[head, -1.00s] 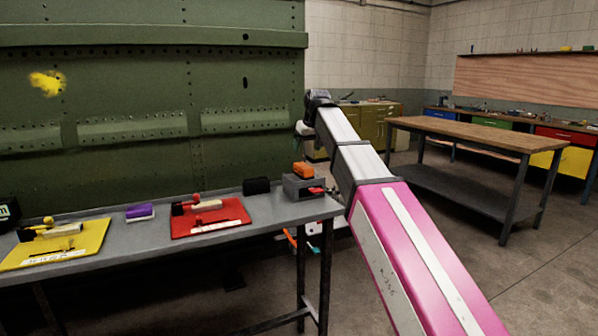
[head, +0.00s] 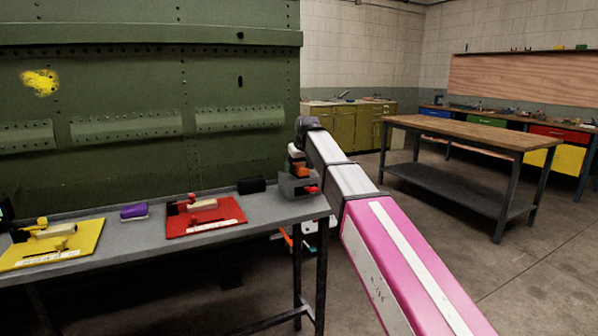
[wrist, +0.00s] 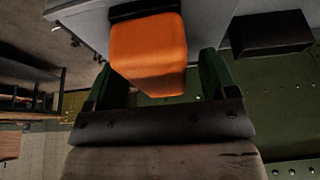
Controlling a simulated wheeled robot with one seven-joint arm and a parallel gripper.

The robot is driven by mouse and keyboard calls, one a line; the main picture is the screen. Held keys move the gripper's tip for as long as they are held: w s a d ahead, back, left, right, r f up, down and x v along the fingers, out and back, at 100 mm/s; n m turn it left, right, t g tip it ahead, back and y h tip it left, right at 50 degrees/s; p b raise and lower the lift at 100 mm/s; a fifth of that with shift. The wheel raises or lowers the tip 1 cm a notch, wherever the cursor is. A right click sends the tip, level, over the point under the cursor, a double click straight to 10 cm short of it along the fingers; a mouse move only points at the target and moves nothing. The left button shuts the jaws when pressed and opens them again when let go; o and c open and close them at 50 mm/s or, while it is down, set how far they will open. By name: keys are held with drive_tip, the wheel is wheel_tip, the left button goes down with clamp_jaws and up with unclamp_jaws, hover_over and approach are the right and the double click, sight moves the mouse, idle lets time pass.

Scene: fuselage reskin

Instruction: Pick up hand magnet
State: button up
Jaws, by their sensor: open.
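An orange block (head: 300,171), which looks like the hand magnet, stands on a grey holder (head: 291,188) at the right end of the grey bench. In the wrist view the orange block (wrist: 148,45) has a dark part at its far end. My gripper (wrist: 159,66) is open, with one dark green finger on each side of the block. The right finger is close to the block's side; I cannot tell if either finger touches it.
A black block (head: 251,185) lies left of the holder; it also shows in the wrist view (wrist: 270,33). A red tray (head: 215,226), a purple block (head: 134,211) and a yellow tray (head: 80,247) lie further left. The riveted green panel (head: 150,85) rises behind the bench.

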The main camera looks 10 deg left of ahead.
sight(299, 164)
drive_tip(key=shift+f, duration=0.25)
idle(0.5)
drive_tip(key=c, duration=1.3)
drive_tip(key=shift+o, duration=0.2)
drive_tip(key=shift+r, duration=0.15)
drive_tip(key=shift+r, duration=0.65)
wheel_tip(299, 164, up, 3)
drive_tip(key=shift+r, duration=0.1)
drive_tip(key=s+a+r, duration=0.6)
drive_tip(key=s, duration=0.3)
drive_tip(key=shift+s+a+r, duration=0.2)
drive_tip(key=shift+s+r, duration=0.2)
